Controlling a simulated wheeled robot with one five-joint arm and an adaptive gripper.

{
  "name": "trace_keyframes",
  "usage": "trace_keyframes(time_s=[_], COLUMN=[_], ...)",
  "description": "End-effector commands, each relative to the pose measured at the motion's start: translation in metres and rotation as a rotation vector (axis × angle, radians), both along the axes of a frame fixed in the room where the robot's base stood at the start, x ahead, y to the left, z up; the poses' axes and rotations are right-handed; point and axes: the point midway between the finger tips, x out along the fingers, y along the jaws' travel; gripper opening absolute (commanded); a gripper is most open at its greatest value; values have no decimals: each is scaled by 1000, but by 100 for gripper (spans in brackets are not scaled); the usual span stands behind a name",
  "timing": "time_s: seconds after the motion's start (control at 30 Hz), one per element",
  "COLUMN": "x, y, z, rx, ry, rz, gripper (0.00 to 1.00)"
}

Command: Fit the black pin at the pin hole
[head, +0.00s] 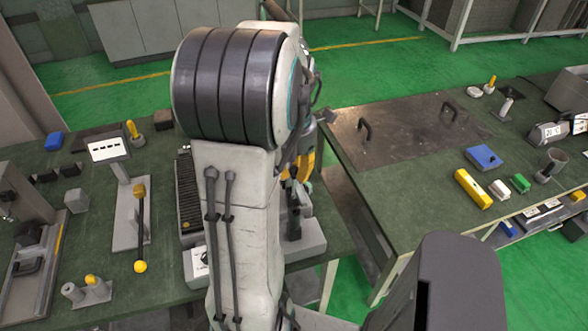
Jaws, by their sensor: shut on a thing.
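My own arm fills the middle of the head view and hides what lies behind it. My gripper's jaws and anything between them are hidden behind the arm. Yellow and dark parts show just right of the arm, but I cannot tell what they belong to. Below them a dark upright piece (293,222) stands at a grey block (308,240) on the left workbench (75,185). I cannot tell whether this piece is the black pin. I cannot make out the pin hole.
The right bench (400,200) holds a handled metal plate (395,133), a yellow block (473,189) and a blue block (484,157). A gap separates the benches.

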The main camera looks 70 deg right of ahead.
Motion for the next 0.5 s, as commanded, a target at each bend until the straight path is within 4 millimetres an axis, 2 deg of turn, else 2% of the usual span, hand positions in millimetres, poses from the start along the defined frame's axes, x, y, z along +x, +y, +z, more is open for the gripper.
trace_keyframes(time_s=[0.27,0.5], x=[0,0], y=[0,0], z=[-9,-25], rx=[1,1], ry=[0,0], rz=[-1,-1], gripper=[0,0])
